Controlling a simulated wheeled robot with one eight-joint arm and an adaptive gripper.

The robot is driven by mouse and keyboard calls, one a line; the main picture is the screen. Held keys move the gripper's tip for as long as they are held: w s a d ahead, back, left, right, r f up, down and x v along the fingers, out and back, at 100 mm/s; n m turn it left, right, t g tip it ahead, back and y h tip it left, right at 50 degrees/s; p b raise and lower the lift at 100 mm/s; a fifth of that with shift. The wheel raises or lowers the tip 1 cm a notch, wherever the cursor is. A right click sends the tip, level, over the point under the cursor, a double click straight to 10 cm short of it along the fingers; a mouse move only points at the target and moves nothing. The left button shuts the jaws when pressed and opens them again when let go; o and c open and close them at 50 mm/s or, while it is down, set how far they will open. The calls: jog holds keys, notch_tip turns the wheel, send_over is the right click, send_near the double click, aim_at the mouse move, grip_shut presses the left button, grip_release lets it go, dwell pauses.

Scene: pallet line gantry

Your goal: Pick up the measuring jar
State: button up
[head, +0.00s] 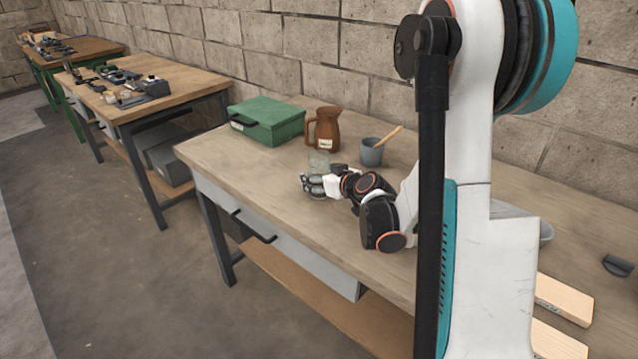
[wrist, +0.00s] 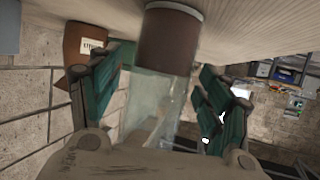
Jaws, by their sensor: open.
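The measuring jar looks to be the clear, greenish glass vessel (head: 318,161) on the wooden bench, just behind my gripper (head: 312,183). Its lower part is hidden there. In the wrist view, which is upside down, the glass (wrist: 157,97) stands between the two green finger pads of my gripper (wrist: 165,62). A brown band (wrist: 168,40) covers its end at the bench top. My gripper is open, with a finger on each side of the glass. Whether either pad touches it I cannot tell.
A brown labelled jug (head: 327,128) stands close behind the glass, with a green case (head: 266,120) to its left. A grey mug (head: 371,154) with a wooden stick stands to the right. The bench's (head: 235,172) front left is clear. A block wall runs behind.

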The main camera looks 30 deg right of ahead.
jog(key=shift+w+f, duration=0.15)
jog(key=shift+w, duration=0.15)
jog(key=c, duration=1.3)
jog(key=shift+r, duration=0.25)
